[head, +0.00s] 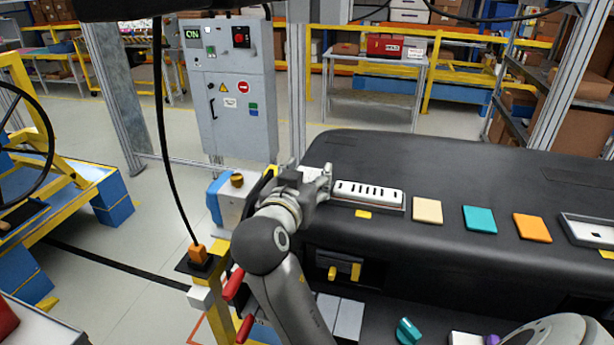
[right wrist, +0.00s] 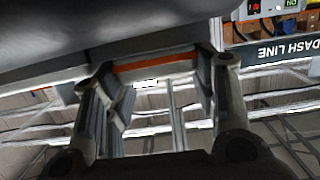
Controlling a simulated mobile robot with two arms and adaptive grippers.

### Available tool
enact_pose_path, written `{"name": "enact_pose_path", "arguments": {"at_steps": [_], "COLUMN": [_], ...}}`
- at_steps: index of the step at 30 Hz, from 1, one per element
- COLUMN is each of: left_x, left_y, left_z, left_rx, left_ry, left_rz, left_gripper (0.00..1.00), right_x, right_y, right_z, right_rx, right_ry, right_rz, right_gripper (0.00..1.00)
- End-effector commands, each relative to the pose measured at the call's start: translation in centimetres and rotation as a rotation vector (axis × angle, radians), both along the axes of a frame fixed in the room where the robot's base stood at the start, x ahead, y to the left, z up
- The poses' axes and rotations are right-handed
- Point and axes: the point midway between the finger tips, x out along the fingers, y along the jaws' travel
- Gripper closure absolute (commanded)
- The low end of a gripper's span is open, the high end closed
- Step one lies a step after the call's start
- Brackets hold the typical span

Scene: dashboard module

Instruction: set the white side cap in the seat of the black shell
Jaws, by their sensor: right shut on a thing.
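The black shell (head: 450,180) is the long dark dashboard body across the head view. My right gripper (head: 310,177) is at its left end. A small white piece, which looks like the white side cap (head: 311,172), shows between the fingers. In the right wrist view the right gripper (right wrist: 158,75) is shut on a pale piece with an orange strip (right wrist: 155,64), one finger at each side. The dark shell fills the upper left there, close to the piece. The seat is hidden, and I cannot tell whether the cap touches it. My left gripper is not in view.
A white slotted vent panel (head: 368,194) lies on the shell just right of the gripper. Beige (head: 427,211), teal (head: 480,219) and orange (head: 532,228) tiles follow. A grey control cabinet (head: 232,90) stands behind. A black cable (head: 165,130) hangs at left.

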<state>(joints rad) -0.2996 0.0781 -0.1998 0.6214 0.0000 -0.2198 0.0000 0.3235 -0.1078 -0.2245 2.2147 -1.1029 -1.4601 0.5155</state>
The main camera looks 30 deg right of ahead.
Motion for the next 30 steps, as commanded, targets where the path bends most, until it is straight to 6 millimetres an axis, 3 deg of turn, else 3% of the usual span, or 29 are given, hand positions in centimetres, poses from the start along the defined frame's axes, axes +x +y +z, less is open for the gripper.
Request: {"name": "enact_pose_path", "arguments": {"at_steps": [3, 4, 9, 23, 26, 30], "left_x": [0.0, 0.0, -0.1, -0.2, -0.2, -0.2], "left_y": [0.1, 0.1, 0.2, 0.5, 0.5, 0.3], "left_z": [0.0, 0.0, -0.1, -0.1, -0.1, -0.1], "left_rx": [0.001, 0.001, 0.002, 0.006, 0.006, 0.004], "left_ry": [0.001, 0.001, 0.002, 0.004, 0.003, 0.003], "left_rz": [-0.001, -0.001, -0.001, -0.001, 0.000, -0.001], "left_gripper": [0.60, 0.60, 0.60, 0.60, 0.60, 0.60], "right_x": [0.0, 0.0, -0.1, -0.1, 0.0, 0.0], "right_y": [0.0, 0.0, 0.0, 0.0, 0.0, 0.1], "right_z": [-0.6, -0.6, -0.8, -0.8, -0.1, 2.4], "right_rx": [0.011, 0.011, 0.012, 0.014, 0.014, 0.013], "right_ry": [0.014, 0.014, 0.017, 0.018, 0.014, 0.005], "right_rz": [-0.002, -0.002, -0.003, -0.004, -0.004, -0.002], "right_gripper": [0.71, 0.45, 0.23, 0.22, 0.22, 0.22]}}
